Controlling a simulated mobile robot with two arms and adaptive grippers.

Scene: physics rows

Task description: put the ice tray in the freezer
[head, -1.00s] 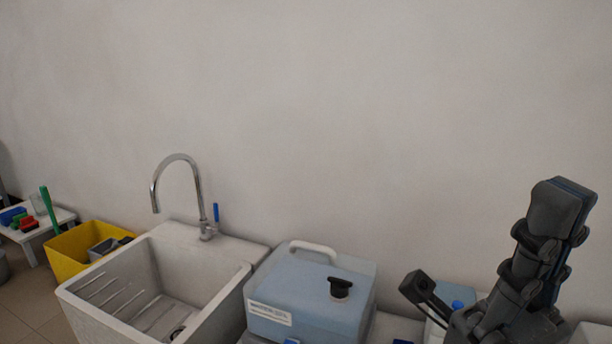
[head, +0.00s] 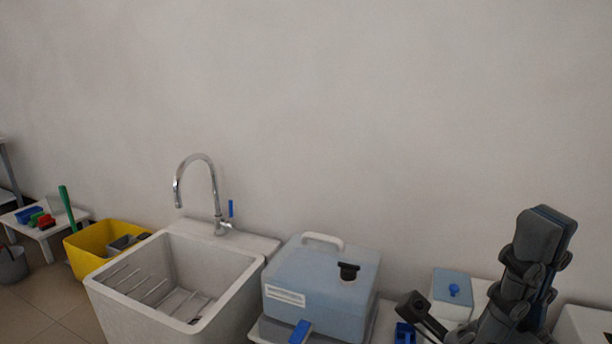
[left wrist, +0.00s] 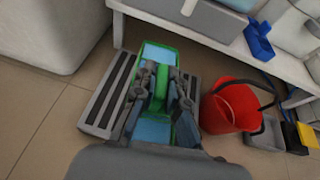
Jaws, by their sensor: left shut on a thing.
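My left gripper is not in the head view. Nothing in view is clearly the freezer.
A sink (head: 160,305) with a tall tap stands left of a blue-grey box (head: 325,285) with a white handle. A yellow bin (head: 85,262) is further left. A blue-lidded container (head: 453,287) is near my right arm. A red bucket (left wrist: 225,105) stands beside the platform.

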